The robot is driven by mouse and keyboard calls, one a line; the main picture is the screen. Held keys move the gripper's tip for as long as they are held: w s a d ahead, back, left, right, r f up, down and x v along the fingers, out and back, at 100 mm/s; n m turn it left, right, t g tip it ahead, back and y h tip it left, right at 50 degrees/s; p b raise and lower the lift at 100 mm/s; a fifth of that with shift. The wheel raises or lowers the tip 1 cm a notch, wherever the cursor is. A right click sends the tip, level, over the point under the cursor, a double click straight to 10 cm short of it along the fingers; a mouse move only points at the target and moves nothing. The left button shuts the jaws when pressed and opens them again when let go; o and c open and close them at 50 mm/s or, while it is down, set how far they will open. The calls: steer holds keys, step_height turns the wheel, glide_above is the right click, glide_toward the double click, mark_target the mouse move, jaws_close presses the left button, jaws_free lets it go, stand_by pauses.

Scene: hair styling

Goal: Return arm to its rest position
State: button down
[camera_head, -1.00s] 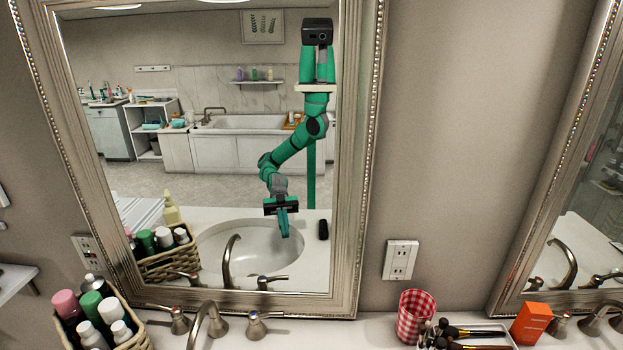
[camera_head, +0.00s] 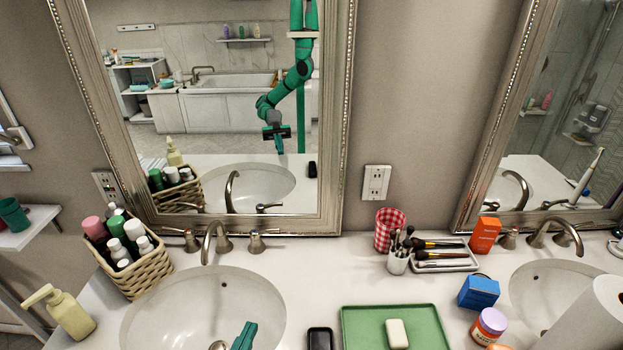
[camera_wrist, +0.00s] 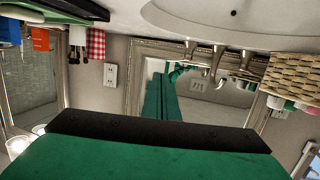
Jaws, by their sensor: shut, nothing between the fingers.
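My gripper (camera_head: 245,336) shows at the bottom of the head view as a green tip, over the front part of the left sink (camera_head: 165,318). Its fingers are together and hold nothing. The mirror (camera_head: 215,110) reflects my green arm, bent, with the gripper pointing down above the sink. In the wrist view, which is upside down, the two green fingers (camera_wrist: 162,98) lie side by side in front of the mirror. The rest of my arm is outside the head view, apart from its reflection.
A wicker basket of bottles (camera_head: 150,275) and a soap dispenser (camera_head: 68,312) stand left of the sink. The faucet (camera_head: 212,240) is behind it. A black object (camera_head: 320,339) and a green tray (camera_head: 432,318) with a white bar (camera_head: 397,333) lie to the right.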

steer(key=s+a+f+n+y, duration=0.1)
steer(key=s+a, duration=0.1)
steer(key=a, duration=0.1)
steer(key=s+a+f+n+y, duration=0.1)
steer(key=s+a+n+y, duration=0.1)
steer(key=s+a, duration=0.1)
steer(key=s+a+f+n+t+y, duration=0.1)
steer(key=s+a+f, duration=0.1)
steer(key=s+a, duration=0.1)
steer(key=shift+a+y, duration=0.3)
steer(key=shift+a, duration=0.3)
steer(key=s+a+f+n+y, duration=0.2)
steer(key=s, duration=0.3)
steer(key=s+a+f+n+y, duration=0.2)
steer(key=s+n+y, duration=0.1)
steer(key=s, duration=0.2)
steer(key=s+d+f+m+h, duration=0.1)
steer(key=s+d+m+h, duration=0.1)
steer(key=d, duration=0.7)
steer(key=s+d+f+m+h, duration=0.1)
steer(key=s+d+m+h, duration=0.1)
steer(key=d, duration=0.7)
steer(key=s+d+f+m+g+h, duration=0.1)
steer(key=d+m+h, duration=0.1)
steer(key=d, duration=0.7)
steer(key=shift+s+d+f+m, duration=0.25)
steer(key=shift+s+f+m, duration=0.05)
steer(key=shift+s+f, duration=0.1)
